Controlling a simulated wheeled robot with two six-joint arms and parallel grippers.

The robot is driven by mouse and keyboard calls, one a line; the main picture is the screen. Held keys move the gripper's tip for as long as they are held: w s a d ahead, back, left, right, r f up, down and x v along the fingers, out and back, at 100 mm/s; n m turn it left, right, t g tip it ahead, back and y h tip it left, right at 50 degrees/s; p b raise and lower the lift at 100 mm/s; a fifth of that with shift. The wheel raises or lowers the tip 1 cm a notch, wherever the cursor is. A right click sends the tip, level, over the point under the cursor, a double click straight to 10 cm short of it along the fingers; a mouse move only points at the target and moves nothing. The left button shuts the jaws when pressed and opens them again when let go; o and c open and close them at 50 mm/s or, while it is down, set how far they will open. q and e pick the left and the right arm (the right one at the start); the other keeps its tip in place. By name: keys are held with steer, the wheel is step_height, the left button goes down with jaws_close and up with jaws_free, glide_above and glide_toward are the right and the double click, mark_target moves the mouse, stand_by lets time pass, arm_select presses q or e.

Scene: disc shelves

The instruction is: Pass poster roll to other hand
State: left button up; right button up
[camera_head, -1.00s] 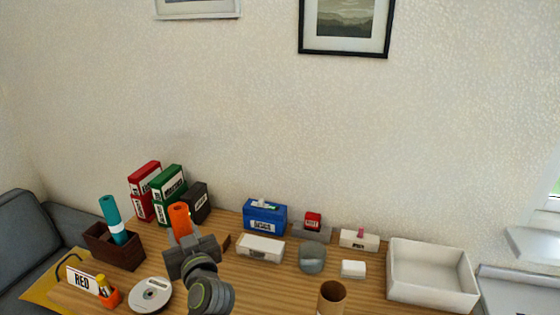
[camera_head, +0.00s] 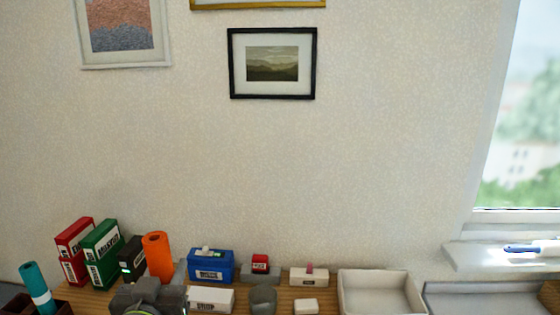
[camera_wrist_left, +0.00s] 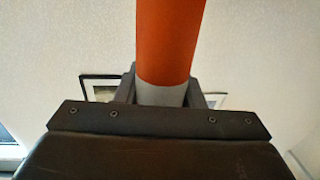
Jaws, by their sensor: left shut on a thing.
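An orange poster roll (camera_head: 157,257) stands roughly upright in my left gripper (camera_head: 160,279), at the lower left of the head view. In the left wrist view the orange roll (camera_wrist_left: 170,40) rises from between the two fingers of my left gripper (camera_wrist_left: 165,88), which are shut on its pale lower band. A teal roll (camera_head: 34,285) with a white band stands in a dark box (camera_head: 60,309) at the lower left corner. My right gripper is not in view.
Red and green binders (camera_head: 101,254) and a black box (camera_head: 131,258) stand left of the roll. A blue box (camera_head: 211,266), a white labelled box (camera_head: 211,300), a grey container (camera_head: 262,299) and an empty white tray (camera_head: 345,303) stand to the right.

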arm_select(q)
steer(key=shift+s+d+r+h, duration=0.2)
steer(key=shift+d+r+h, duration=0.1)
steer(key=shift+d+r, duration=0.05)
steer(key=s+d+f+m+g+h, duration=0.3)
steer(key=d+f+m+g+h, duration=0.2)
steer(key=d+m+g+h, duration=0.2)
steer(key=s+d+f+m+g+h, duration=0.4)
steer(key=d+m+g+h, duration=0.3)
steer(key=m+g+h, duration=0.2)
steer(key=shift+d+f+m+h, duration=0.35)
steer(key=shift+f+m+h, duration=0.25)
steer(key=shift+h, duration=0.4)
steer(key=shift+a, duration=0.1)
